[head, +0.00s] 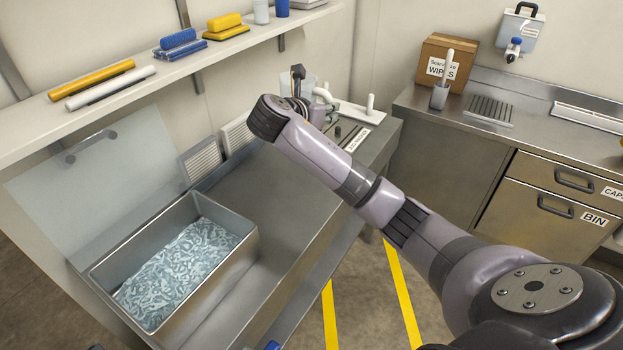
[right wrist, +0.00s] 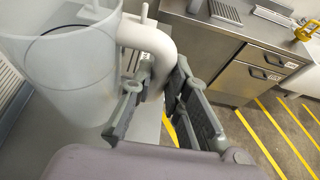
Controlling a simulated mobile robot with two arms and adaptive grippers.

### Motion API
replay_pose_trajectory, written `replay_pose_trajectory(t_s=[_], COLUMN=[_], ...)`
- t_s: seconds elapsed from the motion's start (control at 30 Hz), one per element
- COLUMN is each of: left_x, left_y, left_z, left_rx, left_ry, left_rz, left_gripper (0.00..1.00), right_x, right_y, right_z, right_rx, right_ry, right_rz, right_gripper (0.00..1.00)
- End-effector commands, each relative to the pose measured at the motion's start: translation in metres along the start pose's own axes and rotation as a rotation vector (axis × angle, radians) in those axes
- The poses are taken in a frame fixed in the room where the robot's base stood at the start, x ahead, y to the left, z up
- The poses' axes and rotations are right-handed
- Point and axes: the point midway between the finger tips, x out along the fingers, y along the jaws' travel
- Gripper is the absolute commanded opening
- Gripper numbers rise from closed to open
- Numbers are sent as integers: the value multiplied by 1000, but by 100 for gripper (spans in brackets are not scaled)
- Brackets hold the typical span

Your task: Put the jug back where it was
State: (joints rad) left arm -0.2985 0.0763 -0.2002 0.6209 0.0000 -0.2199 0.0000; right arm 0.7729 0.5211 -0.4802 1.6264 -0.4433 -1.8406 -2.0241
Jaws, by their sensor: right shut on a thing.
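The jug (right wrist: 70,75) is a clear, open-topped vessel with a thick white handle (right wrist: 155,45). It fills the left of the right wrist view and looks upright. My right gripper (right wrist: 163,78) has its fingers on either side of the handle and is shut on it. In the head view the jug (head: 309,84) shows only partly behind my right arm, at the back end of the steel counter. My right gripper (head: 298,78) is mostly hidden there. I cannot tell whether the jug's base touches the counter. My left gripper is not in view.
A white stand with upright pegs (head: 362,113) is close beside the jug. A steel basin of rippled water (head: 245,262) is at the left of the counter. A shelf with brushes (head: 105,88) runs above. A wipes box (head: 445,62) stands on the right-hand counter.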

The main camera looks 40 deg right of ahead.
Motion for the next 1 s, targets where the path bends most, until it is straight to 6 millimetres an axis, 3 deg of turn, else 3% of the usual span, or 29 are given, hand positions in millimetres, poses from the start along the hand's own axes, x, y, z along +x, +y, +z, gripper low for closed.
replay_pose_trajectory(t_s=[0.4,1.0], left_x=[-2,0], left_y=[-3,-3], left_z=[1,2], left_rx=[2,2], left_ry=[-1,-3], left_rz=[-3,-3], left_gripper=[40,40], right_x=[41,68], right_y=[0,1], right_z=[-103,-168], right_rx=[-8,-4], right_ry=[2,0], right_rz=[0,2], right_gripper=[0,0])
